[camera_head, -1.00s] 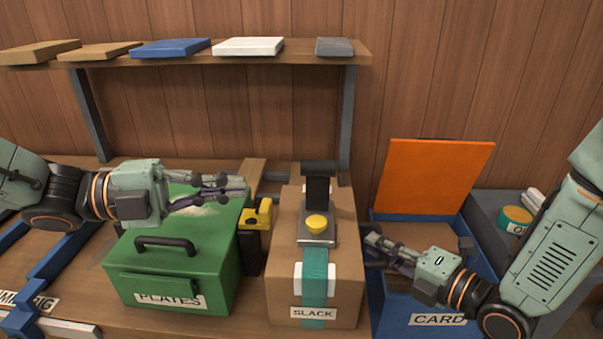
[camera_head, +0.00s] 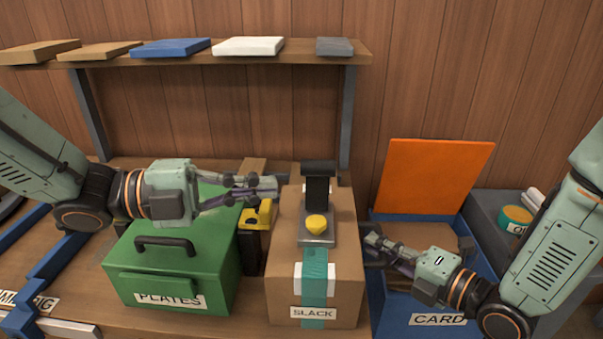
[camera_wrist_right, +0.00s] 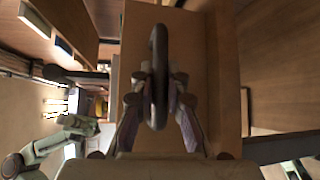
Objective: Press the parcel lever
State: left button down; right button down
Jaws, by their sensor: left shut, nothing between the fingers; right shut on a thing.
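The parcel is a brown cardboard box (camera_head: 342,270) with teal tape and a SLACK label. On its top is a grey plate with a black upright lever piece (camera_head: 317,190) and a yellow knob (camera_head: 316,224) in front of it. My left gripper (camera_head: 279,187) is shut and empty, just left of the black upright; contact cannot be told. My right gripper (camera_head: 372,243) is at the box's right side. In the right wrist view its fingers (camera_wrist_right: 160,88) are shut on a dark handle (camera_wrist_right: 158,45) in front of the brown box face.
A green PLATES case (camera_head: 185,265) and a yellow-and-black tool (camera_head: 257,216) stand left of the parcel. A blue CARD bin (camera_head: 408,312) with an orange raised lid (camera_head: 436,177) is on the right. A shelf (camera_head: 200,60) with flat boards runs behind.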

aim_at(316, 166)
pick_arm(q)
jog(key=shift+w+d+f, duration=0.2)
jog(key=shift+w+d, duration=0.7)
jog(key=shift+d, duration=0.05)
jog(key=shift+w+d+f, duration=0.2)
jog(key=shift+w+d, duration=0.65)
jog(key=shift+d, duration=0.1)
jog(key=shift+w+d+f, duration=0.2)
jog(key=shift+w+d, duration=0.7)
jog(key=shift+d, duration=0.05)
jog(key=shift+w+r+n, duration=0.15)
jog(key=shift+w+n, duration=0.25)
jog(key=shift+w, duration=0.05)
jog(key=shift+w+r+n, duration=0.15)
jog(key=shift+w+n, duration=0.35)
jog(key=shift+w+n+g+y, duration=0.4)
jog(key=shift+w+n+g, duration=0.1)
jog(key=shift+w+n, duration=1.2)
jog(key=shift+w, duration=0.05)
jog(key=shift+w+f, duration=0.2)
jog(key=shift+w, duration=0.35)
